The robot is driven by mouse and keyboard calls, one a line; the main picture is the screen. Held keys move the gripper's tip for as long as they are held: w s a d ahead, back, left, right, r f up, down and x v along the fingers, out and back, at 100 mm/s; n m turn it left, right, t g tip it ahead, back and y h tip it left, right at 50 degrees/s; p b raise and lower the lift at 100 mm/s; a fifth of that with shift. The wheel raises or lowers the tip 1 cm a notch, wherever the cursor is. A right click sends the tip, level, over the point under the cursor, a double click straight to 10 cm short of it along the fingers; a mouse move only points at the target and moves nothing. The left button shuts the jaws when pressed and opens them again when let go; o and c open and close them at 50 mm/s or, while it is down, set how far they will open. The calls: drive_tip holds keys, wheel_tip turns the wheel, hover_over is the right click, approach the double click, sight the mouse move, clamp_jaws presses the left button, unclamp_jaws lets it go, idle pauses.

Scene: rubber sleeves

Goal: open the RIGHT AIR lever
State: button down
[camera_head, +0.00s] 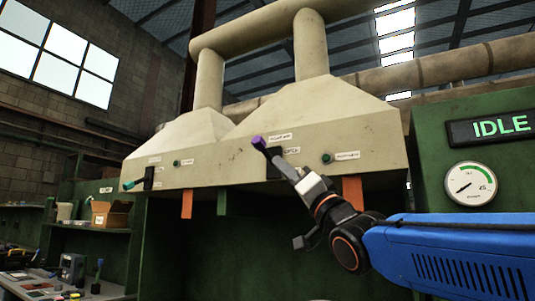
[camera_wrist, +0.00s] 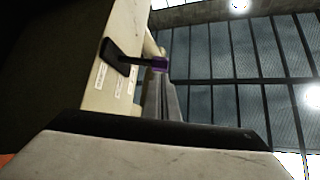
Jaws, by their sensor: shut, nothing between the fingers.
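The right lever (camera_head: 258,142) has a purple tip and a dark arm. It sticks out from the cream hood front, up and to the left of its dark mounting plate. My gripper (camera_head: 287,167) is shut and empty, just below and right of the lever in the head view. It partly covers the lever's base there, so I cannot tell whether they touch. The label beside the lever (camera_head: 280,137) is too small to read.
A second lever with a teal tip (camera_head: 128,185) is on the left hood. Green buttons (camera_head: 326,157) and orange and green strips (camera_head: 352,192) are on the hood front and below. A gauge (camera_head: 470,184) and an IDLE display (camera_head: 497,127) are at right. Shelves stand at left.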

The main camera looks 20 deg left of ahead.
sight(263, 142)
drive_tip(key=x, duration=0.7)
drive_tip(key=shift+a+r, duration=0.1)
drive_tip(key=shift+w+r, duration=0.1)
drive_tip(key=shift+r, duration=0.8)
drive_tip(key=shift+f, duration=0.1)
